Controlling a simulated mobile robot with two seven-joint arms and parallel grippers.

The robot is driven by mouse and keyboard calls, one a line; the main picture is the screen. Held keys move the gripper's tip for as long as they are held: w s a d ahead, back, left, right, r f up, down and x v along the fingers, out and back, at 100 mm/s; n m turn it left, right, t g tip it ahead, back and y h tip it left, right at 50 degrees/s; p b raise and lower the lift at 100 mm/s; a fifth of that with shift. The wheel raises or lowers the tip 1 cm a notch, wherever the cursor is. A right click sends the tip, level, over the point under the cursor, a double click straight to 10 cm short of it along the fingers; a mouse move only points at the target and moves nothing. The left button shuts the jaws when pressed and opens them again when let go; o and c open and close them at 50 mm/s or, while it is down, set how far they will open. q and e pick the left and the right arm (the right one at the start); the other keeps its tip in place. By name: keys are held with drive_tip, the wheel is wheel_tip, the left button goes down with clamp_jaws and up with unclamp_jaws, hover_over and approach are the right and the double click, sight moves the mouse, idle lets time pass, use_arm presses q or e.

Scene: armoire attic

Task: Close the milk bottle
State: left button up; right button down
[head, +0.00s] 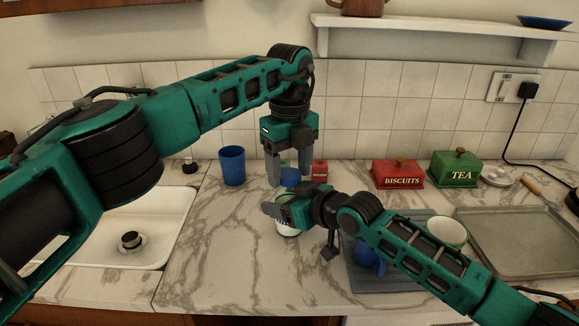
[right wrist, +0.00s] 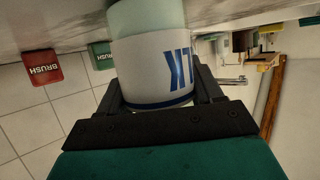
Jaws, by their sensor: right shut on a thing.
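The milk bottle (head: 287,230) stands upright near the middle of the counter, mostly hidden behind my right gripper in the head view. Its white body with blue lettering fills the middle of the right wrist view (right wrist: 150,58), upside down. My right gripper (head: 276,212) is shut around the bottle's body from the side. A blue cap (head: 290,175) shows above the right gripper. My left gripper (head: 290,178) points straight down with its fingers apart, one on each side of the cap. I cannot tell whether the fingers touch the cap or whether it sits on the bottle's neck.
A blue cup (head: 232,165) stands left, beside the sink (head: 165,225). Red (head: 320,171) and green boxes are behind the bottle. A biscuits tin (head: 398,174) and tea tin (head: 456,168) stand at the back right. A metal tray (head: 520,240) lies right. The front counter is clear.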

use_arm(q)
drive_tip(key=shift+o, duration=0.7)
drive_tip(key=shift+r, duration=2.3)
drive_tip(key=shift+c, duration=0.4)
wheel_tip(320, 180, up, 2)
drive_tip(key=n, duration=0.3)
drive_tip(key=shift+n, duration=0.3)
drive_tip(key=n, duration=0.1)
drive_tip(key=r+n, duration=0.1)
drive_tip(key=n, duration=0.1)
drive_tip(key=shift+r, duration=0.25)
drive_tip(key=shift+f, duration=0.15)
drive_tip(key=shift+f, duration=3.9)
